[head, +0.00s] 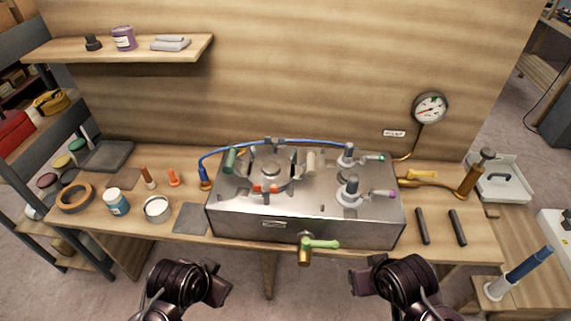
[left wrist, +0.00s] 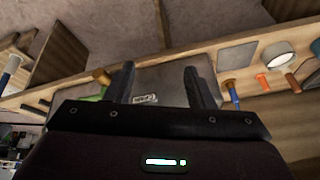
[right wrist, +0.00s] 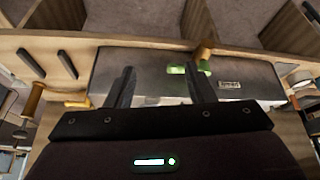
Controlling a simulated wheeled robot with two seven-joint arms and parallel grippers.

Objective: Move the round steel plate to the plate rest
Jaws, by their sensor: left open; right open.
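A round steel plate (head: 270,172) with a raised centre lies on top of the steel box (head: 240,228) in the head view. Several clamp-like handles stand around it, among them a green one (head: 230,160) and a red one (head: 265,188). No plate rest is clearly labelled; two parallel dark bars (head: 422,226) lie on the bench right of the box, and a flat grey square (head: 190,218) lies left of it. My left gripper (head: 217,284) and right gripper (head: 362,283) are in front of the bench, low and apart from everything. Both are open and empty, also in the left wrist (left wrist: 160,82) and right wrist (right wrist: 160,82) views.
A green-handled brass valve (head: 305,250) sticks out from the box front. A blue hose (head: 270,142) arches behind the plate. Two posts with levers (head: 350,190) stand on the box's right. A jar (head: 117,202) and a white tin (head: 157,208) stand left. A gauge (head: 430,107) hangs behind.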

